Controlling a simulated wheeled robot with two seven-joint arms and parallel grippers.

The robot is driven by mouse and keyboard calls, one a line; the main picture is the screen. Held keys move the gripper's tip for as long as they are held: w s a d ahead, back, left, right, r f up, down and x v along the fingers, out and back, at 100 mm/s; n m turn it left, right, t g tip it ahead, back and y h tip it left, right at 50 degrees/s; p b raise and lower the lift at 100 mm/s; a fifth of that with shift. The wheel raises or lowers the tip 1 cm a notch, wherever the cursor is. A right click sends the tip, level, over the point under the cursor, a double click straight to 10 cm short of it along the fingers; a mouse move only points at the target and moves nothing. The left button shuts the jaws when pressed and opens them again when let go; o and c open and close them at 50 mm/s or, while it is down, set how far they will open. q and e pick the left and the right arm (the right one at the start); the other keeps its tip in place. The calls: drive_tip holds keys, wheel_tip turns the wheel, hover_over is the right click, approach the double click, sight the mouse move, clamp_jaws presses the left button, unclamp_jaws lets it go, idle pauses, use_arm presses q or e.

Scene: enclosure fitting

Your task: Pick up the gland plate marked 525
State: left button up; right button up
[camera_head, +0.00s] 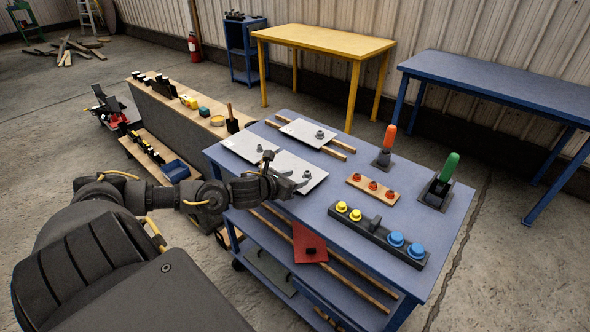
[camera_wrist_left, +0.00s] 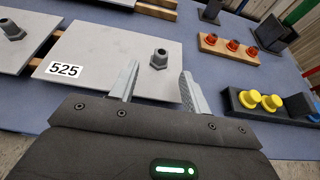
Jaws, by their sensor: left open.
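The gland plate marked 525 (camera_wrist_left: 104,62) is a flat light-grey plate with a white label and a dark gland fitting (camera_wrist_left: 160,58) standing on it. It lies raised on wooden strips on the blue cart; it also shows in the head view (camera_head: 313,178), partly hidden by my gripper. My left gripper (camera_wrist_left: 158,84) is open and empty, its fingers over the plate's near edge with the fitting just beyond them. In the head view my left gripper (camera_head: 294,184) reaches in from the left over this plate. My right gripper is not in view.
Two similar plates lie close by, one to the left (camera_head: 250,148) and one behind (camera_head: 308,132). To the right are a strip with red knobs (camera_head: 372,188), a dark block with yellow and blue buttons (camera_head: 378,235), an orange-handled lever (camera_head: 386,145) and a green-handled one (camera_head: 440,180).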

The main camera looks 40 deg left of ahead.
sight(305, 174)
use_arm(q)
drive_tip(key=shift+w, duration=0.35)
drive_tip(key=p+x, duration=0.2)
drive_tip(key=x, duration=0.1)
drive_tip(key=shift+w, duration=0.35)
drive_tip(key=shift+w+f, duration=0.35)
drive_tip(key=shift+w, duration=0.15)
drive_tip(key=shift+a, duration=0.1)
clamp_jaws()
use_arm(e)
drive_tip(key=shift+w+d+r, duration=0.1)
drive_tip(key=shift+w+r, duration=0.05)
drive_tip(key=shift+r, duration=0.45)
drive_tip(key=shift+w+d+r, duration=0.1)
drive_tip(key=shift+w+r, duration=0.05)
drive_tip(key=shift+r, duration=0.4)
